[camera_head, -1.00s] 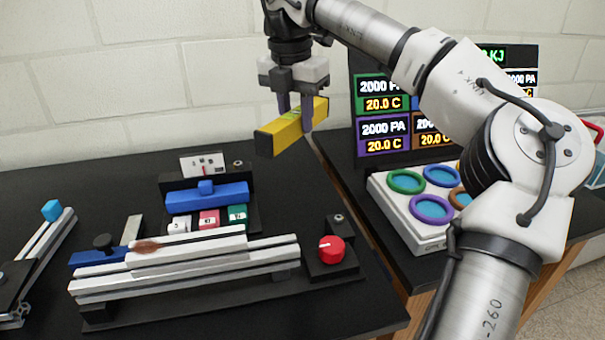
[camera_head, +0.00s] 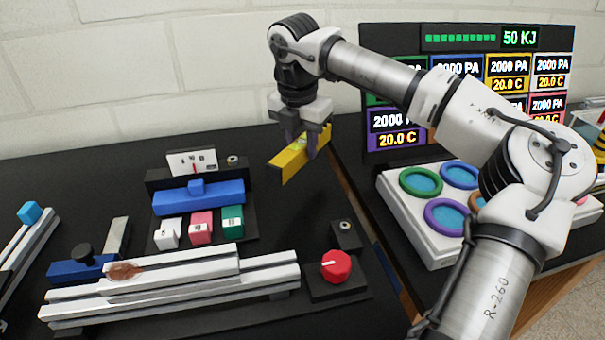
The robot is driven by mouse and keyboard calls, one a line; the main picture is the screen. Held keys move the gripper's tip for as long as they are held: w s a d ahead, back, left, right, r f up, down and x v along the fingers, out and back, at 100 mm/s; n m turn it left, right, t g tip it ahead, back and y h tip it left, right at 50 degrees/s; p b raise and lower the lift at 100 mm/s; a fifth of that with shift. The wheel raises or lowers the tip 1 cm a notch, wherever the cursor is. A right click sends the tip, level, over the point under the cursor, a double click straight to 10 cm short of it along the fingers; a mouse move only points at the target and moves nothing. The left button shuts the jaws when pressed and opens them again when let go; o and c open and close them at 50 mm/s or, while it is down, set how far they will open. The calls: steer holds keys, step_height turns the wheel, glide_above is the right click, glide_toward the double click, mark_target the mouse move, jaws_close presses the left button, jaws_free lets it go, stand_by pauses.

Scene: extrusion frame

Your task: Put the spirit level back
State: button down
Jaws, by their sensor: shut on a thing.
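The yellow spirit level (camera_head: 291,163) is held in my gripper (camera_head: 304,146), whose fingers are shut around it. The level is tilted in the picture, its dark end lower left and its other end upper right. It is in the air over the back right part of the black table (camera_head: 110,190), apart from the other things. My gripper points down, and part of the level is hidden behind a finger.
Aluminium extrusion bars (camera_head: 190,287) lie at the front, with a red knob (camera_head: 336,266) at their right end. A blue block (camera_head: 198,197) stands behind white, pink and green blocks. A white panel with coloured rings (camera_head: 410,220) and a display board (camera_head: 388,146) are at right.

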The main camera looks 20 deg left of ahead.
mark_target(300, 144)
step_height(300, 144, down, 8)
steer(key=shift+f+p, duration=0.15)
steer(key=shift+p, duration=0.35)
steer(key=shift+f, duration=0.2)
steer(key=c, duration=1.1)
jaws_free()
steer(key=shift+r, duration=0.1)
steer(key=shift+r, duration=0.25)
steer(key=r, duration=0.4)
steer(key=s+r+b, duration=0.1)
steer(key=r, duration=0.6)
steer(key=shift+s+a+r, duration=0.15)
steer(key=shift+s+r, duration=0.05)
steer(key=shift+r, duration=0.15)
